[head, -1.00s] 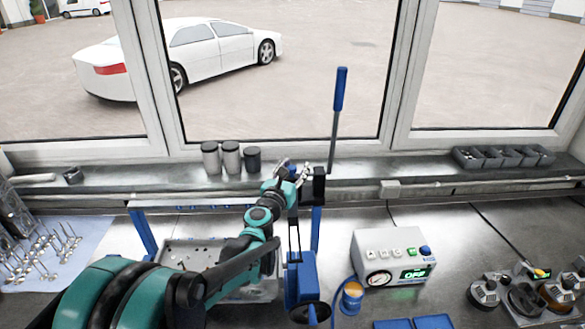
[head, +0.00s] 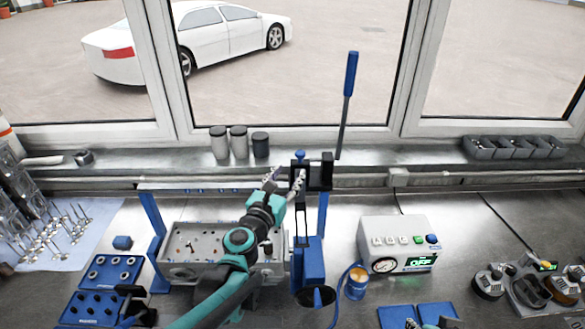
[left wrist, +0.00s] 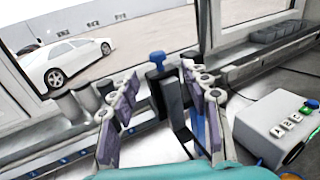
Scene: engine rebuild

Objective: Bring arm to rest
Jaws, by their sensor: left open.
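My left gripper (head: 285,178) is open and empty in the head view, above the back of the bench beside the upright black head of a blue-framed press (head: 310,262). In the left wrist view its two fingers (left wrist: 160,105) stand wide apart, with the black press head and its blue knob (left wrist: 157,57) seen between and beyond them. I cannot tell whether the fingers touch it. A grey engine block (head: 205,240) sits left of the press, partly hidden by my left arm.
A tall blue-handled lever (head: 347,100) rises behind. Canisters (head: 238,142) line the sill. Blue trays (head: 112,272) and valves on a cloth (head: 95,215) lie left.

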